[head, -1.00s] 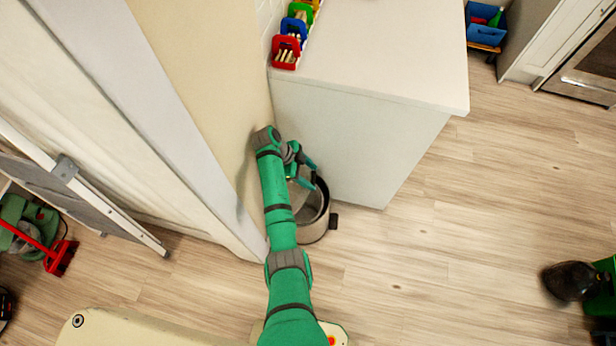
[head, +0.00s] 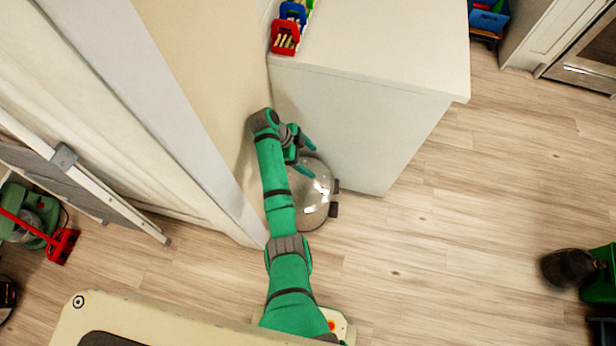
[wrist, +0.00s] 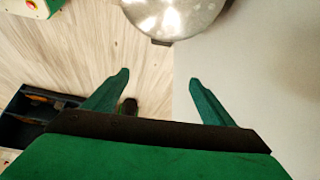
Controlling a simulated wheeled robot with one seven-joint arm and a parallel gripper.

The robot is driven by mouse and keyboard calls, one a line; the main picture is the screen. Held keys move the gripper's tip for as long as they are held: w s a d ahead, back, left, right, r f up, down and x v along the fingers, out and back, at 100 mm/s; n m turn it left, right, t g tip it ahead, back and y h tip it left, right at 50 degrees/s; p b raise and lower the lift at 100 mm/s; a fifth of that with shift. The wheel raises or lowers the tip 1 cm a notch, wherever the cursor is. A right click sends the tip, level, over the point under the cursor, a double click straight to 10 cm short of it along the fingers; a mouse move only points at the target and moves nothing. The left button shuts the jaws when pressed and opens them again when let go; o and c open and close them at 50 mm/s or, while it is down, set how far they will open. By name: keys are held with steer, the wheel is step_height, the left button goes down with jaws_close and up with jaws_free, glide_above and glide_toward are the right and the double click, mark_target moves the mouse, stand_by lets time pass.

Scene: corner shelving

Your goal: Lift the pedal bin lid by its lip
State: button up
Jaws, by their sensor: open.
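The pedal bin (head: 310,222) stands on the floor between the tan wall and the white cabinet, partly hidden by my arm. Its shiny domed lid (head: 318,185) is down; it also shows at the top of the wrist view (wrist: 178,12). Two dark tabs stick out on the bin's right side, the upper one (head: 336,186) and the lower one (head: 333,210); I cannot tell for sure which is the lip. My gripper (head: 305,157) is open and empty, by the lid's far edge. In the wrist view, my fingertips (wrist: 156,78) are apart from the lid.
The white cabinet (head: 345,130) stands close behind the bin, with red and blue holders (head: 285,38) on top. The tan wall (head: 205,80) is close on the left. Wooden floor (head: 440,240) is open to the right. A green object (head: 600,275) lies at the far right.

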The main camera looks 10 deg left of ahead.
steer(key=s+d+r, duration=0.2)
steer(key=s+r, duration=0.8)
steer(key=s, duration=0.3)
steer(key=shift+s+r, duration=0.25)
steer(key=shift+s, duration=0.15)
stand_by(1.3)
steer(key=shift+d, duration=0.15)
stand_by(0.5)
